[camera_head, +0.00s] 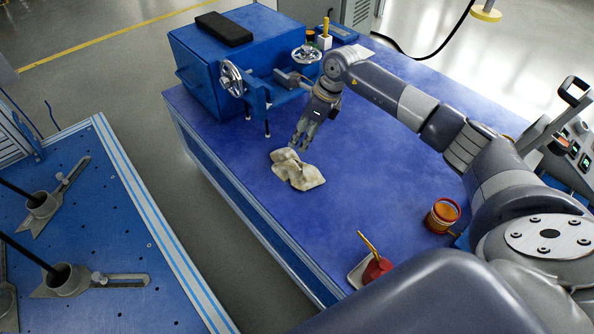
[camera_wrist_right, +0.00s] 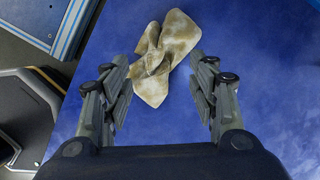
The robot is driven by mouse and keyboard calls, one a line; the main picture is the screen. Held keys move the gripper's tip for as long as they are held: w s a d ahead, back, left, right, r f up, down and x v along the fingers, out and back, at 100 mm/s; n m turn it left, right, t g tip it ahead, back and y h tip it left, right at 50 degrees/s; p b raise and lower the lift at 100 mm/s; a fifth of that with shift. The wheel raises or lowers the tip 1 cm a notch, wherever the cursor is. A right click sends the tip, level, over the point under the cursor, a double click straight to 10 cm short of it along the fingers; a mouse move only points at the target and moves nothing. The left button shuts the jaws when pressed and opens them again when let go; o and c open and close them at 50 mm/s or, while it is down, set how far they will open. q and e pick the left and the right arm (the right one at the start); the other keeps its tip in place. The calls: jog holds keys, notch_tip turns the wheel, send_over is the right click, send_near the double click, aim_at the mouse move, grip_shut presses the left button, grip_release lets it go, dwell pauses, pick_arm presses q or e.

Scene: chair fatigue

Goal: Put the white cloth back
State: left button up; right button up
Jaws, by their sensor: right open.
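A crumpled off-white cloth (camera_head: 297,170) with brownish stains lies on the blue table top (camera_head: 262,215), near its left edge in the head view. It also shows in the right wrist view (camera_wrist_right: 166,55), lying beyond the fingertips and between their lines. My right gripper (camera_head: 303,146) reaches down just behind the cloth in the head view. My left gripper does not show.
A blue machine with handwheels (camera_head: 232,75) stands at the table's back left, a black pad (camera_head: 224,29) on top. An amber jar (camera_head: 442,214) and a red container with a yellow-handled tool (camera_head: 376,268) stand at the front right. A perforated blue workbench (camera_head: 95,230) is at left, across a floor gap.

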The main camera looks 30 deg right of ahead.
jog(key=v, duration=1)
jog(key=shift+f, duration=0.1)
